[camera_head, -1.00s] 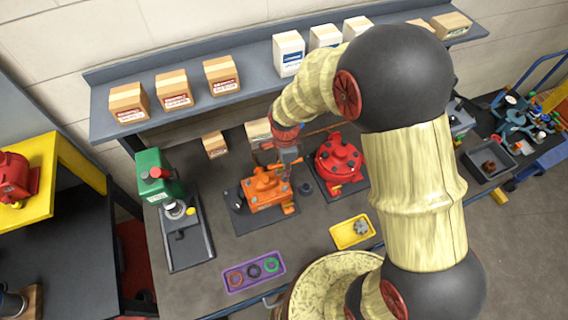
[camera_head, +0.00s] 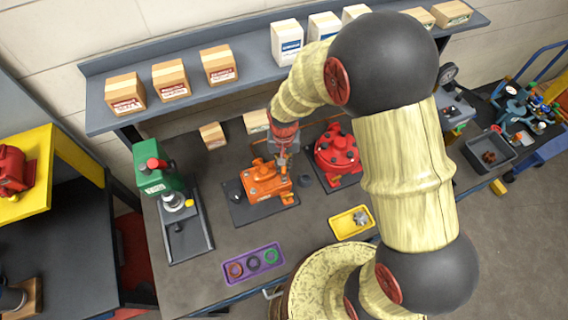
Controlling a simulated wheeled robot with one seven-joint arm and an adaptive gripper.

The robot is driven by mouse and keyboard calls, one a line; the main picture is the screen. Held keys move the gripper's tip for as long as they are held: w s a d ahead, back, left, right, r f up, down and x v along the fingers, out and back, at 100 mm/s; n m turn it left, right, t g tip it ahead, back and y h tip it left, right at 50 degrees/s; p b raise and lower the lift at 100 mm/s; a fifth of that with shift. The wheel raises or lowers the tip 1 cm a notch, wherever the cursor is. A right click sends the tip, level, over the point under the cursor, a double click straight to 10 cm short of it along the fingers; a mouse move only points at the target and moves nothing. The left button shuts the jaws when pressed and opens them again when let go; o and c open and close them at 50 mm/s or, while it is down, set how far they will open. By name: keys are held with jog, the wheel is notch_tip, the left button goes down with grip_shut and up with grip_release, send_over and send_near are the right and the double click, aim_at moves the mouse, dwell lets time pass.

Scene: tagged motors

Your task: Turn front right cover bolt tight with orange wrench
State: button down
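An orange motor (camera_head: 266,182) stands on a dark base plate (camera_head: 240,214) in the middle of the bench. My gripper (camera_head: 283,158) points down over the right rear part of this motor, at or just above its top. Its fingers are small and partly hidden, so I cannot tell whether they are open or shut. I cannot make out the orange wrench apart from the orange motor. The front right cover bolt is too small to tell.
A red motor (camera_head: 337,152) stands close to the right, beside my arm. A green press (camera_head: 160,170) stands left. A purple tray (camera_head: 228,281) with rings and a yellow tray (camera_head: 334,227) lie in front. A shelf (camera_head: 255,82) with boxes runs behind.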

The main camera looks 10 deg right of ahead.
jog(key=n, duration=0.6)
jog(key=shift+f+b, duration=0.35)
jog(key=shift+f, duration=0.05)
jog(key=n, duration=0.6)
jog(key=shift+f+b, duration=0.3)
jog(key=shift+f, duration=0.1)
jog(key=shift+f+b, duration=0.85)
jog(key=shift+f, duration=0.25)
